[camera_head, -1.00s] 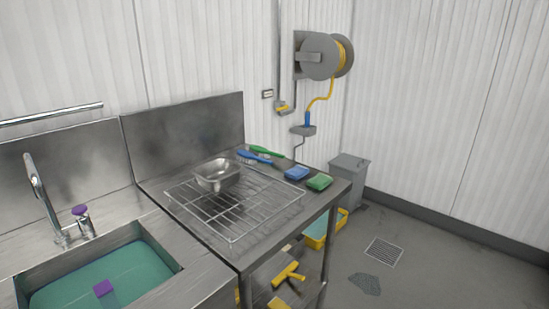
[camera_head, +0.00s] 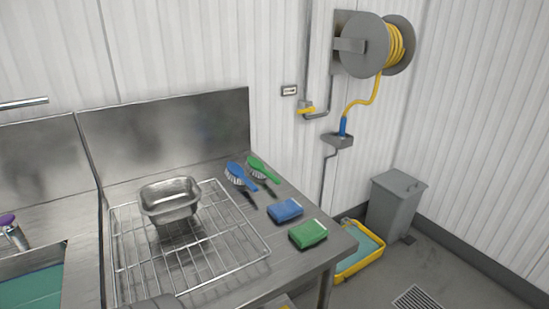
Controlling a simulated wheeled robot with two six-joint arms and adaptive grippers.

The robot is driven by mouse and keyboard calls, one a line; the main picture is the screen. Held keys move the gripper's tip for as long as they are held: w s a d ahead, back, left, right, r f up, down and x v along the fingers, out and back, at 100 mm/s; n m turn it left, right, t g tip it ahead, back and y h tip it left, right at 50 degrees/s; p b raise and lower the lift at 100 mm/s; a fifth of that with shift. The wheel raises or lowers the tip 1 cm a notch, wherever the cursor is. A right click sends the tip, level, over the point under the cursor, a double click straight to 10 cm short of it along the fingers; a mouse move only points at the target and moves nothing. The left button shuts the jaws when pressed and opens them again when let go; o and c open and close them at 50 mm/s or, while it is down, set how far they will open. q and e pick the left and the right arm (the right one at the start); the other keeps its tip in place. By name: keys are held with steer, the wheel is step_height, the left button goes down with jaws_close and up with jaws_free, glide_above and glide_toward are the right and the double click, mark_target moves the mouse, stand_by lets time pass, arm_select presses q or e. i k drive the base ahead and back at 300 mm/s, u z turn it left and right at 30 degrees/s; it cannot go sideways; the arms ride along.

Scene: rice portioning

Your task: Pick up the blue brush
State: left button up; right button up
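The blue brush (camera_head: 240,176) lies on the steel table, near the backsplash at the table's back right. Its white bristles show on its left side, and a dark end points toward the front right. A green brush (camera_head: 262,169) lies just to its right, close alongside. Neither gripper can be made out in the head view.
A metal pan (camera_head: 170,201) stands on a wire rack (camera_head: 217,250) left of the brushes. A blue sponge (camera_head: 285,210) and a green sponge (camera_head: 308,234) lie in front of the brushes. A sink (camera_head: 30,289) is at left; a yellow tub (camera_head: 372,262) and grey bin (camera_head: 394,207) stand right.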

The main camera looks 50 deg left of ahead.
mark_target(234, 172)
steer(key=i, duration=2.15)
steer(key=u, duration=4.1)
